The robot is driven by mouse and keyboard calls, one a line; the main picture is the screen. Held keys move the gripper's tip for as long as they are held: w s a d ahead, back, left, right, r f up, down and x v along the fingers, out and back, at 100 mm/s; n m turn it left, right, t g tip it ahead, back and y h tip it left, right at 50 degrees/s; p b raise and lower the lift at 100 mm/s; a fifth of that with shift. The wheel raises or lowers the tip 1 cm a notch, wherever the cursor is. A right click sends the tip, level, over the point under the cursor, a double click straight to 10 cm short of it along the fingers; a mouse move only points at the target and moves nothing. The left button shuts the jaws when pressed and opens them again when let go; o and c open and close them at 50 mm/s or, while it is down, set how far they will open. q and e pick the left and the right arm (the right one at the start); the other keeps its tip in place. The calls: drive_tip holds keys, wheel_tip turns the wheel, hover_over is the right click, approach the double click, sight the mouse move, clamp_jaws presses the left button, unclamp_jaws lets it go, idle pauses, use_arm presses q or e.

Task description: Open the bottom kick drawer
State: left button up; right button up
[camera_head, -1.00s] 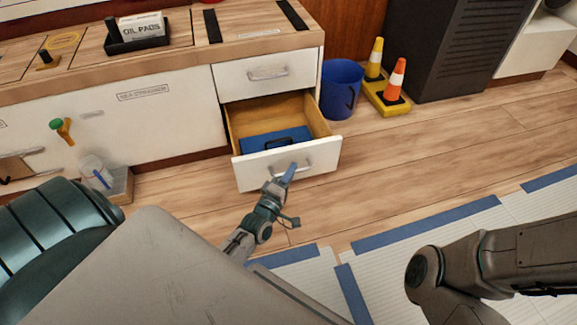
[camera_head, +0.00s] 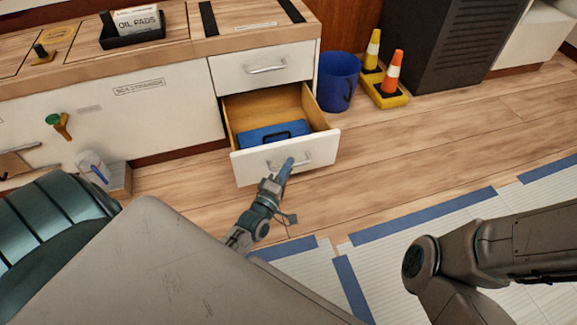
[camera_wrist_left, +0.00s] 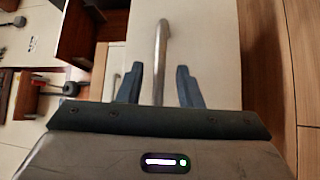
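The bottom drawer (camera_head: 250,168) stands pulled out of the white cabinet, below a shut upper drawer (camera_head: 262,77). A blue case (camera_head: 262,136) with a dark handle lies inside it. My left gripper (camera_head: 288,165) is at the metal bar handle (camera_head: 307,158) on the drawer's front. In the left wrist view, the gripper (camera_wrist_left: 160,85) is open, with its two blue fingers on either side of the handle (camera_wrist_left: 161,50) and gaps beside the bar. My right arm shows at the right of the head view, but its gripper is out of view.
A blue bin (camera_head: 338,80) and a yellow base with cones (camera_head: 393,75) stand right of the cabinet. A clear container (camera_head: 92,165) is at the left. Wood floor (camera_head: 430,145) in front of the drawer is clear, with blue-edged white mats (camera_head: 400,270) nearer.

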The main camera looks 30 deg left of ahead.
use_arm(q)
drive_tip(key=s+f+p, duration=0.1)
drive_tip(key=s+p, duration=0.2)
drive_tip(key=s, duration=0.6)
drive_tip(key=shift+s+d+f, duration=0.15)
drive_tip(key=shift+s+d, duration=0.2)
drive_tip(key=shift+s, duration=0.05)
